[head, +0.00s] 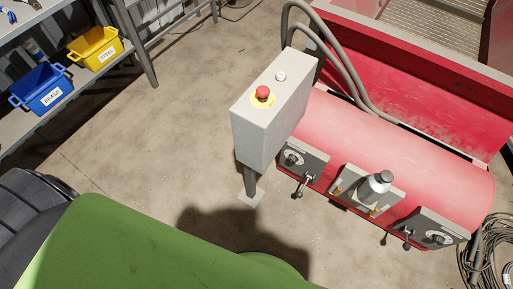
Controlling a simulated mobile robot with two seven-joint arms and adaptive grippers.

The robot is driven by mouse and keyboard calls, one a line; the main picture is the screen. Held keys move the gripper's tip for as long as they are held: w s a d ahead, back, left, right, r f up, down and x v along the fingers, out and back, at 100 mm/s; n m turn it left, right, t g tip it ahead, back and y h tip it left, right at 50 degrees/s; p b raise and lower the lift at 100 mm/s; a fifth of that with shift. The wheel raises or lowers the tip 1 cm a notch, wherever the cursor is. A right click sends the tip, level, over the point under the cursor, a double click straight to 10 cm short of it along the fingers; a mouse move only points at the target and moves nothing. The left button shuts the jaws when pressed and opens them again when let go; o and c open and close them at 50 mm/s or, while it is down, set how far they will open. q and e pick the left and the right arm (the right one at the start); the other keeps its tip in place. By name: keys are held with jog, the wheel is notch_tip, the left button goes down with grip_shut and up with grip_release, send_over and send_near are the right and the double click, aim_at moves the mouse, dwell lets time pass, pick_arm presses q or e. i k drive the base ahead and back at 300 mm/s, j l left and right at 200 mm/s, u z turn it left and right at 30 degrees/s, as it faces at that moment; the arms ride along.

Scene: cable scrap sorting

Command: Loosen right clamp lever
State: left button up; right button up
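The red machine (330,115) fills the right side of the head view. On its front is a right panel (425,222) with a round dial and the right clamp lever (407,241), a short dark handle at the panel's lower left, pointing down. A similar left panel (316,156) carries a dial and the left clamp lever (299,190). Whether either lever is tight cannot be told. Neither of my grippers is in view.
A grey control box (254,133) with a red emergency button (263,93) stands on a post left of the machine. A silver cylinder (376,184) sits on the middle panel. Coiled cables (492,250) lie at far right. Blue (42,92) and yellow (97,49) bins stand on shelves.

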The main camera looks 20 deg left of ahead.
aim_at(406, 246)
jog(key=u, duration=0.2)
jog(key=z, duration=1.75)
